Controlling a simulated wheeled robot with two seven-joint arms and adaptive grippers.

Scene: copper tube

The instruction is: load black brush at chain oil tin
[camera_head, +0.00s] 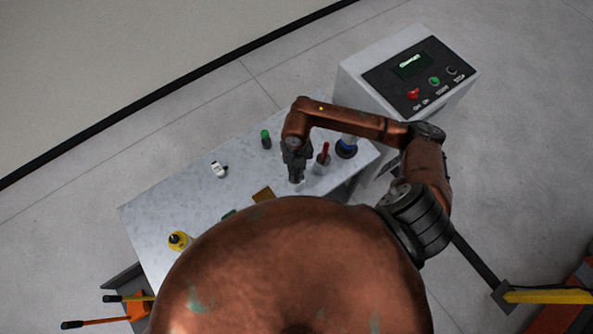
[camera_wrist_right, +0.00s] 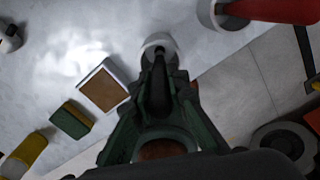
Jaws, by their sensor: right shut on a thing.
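My right gripper (camera_head: 297,176) points down over the table, and its fingers also show in the wrist view (camera_wrist_right: 160,68). It is shut on a thin dark thing that looks like the black brush (camera_wrist_right: 159,52), mostly hidden between the fingers. The brush's lower end is over or inside a small round white tin (camera_wrist_right: 150,40), likely the chain oil tin; I cannot tell how deep. The tin also shows below the gripper in the head view (camera_head: 299,187). No label is readable. My left gripper is not in view.
A cup with a red-handled tool (camera_head: 325,152) stands close right of the gripper, with a dark blue-and-white item (camera_head: 346,147) beyond. A brown-topped block (camera_wrist_right: 103,90), green block (camera_wrist_right: 72,119), yellow bottle (camera_head: 178,240), white bottle (camera_head: 219,169) and green-capped cylinder (camera_head: 265,139) are left. The table's left half has room.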

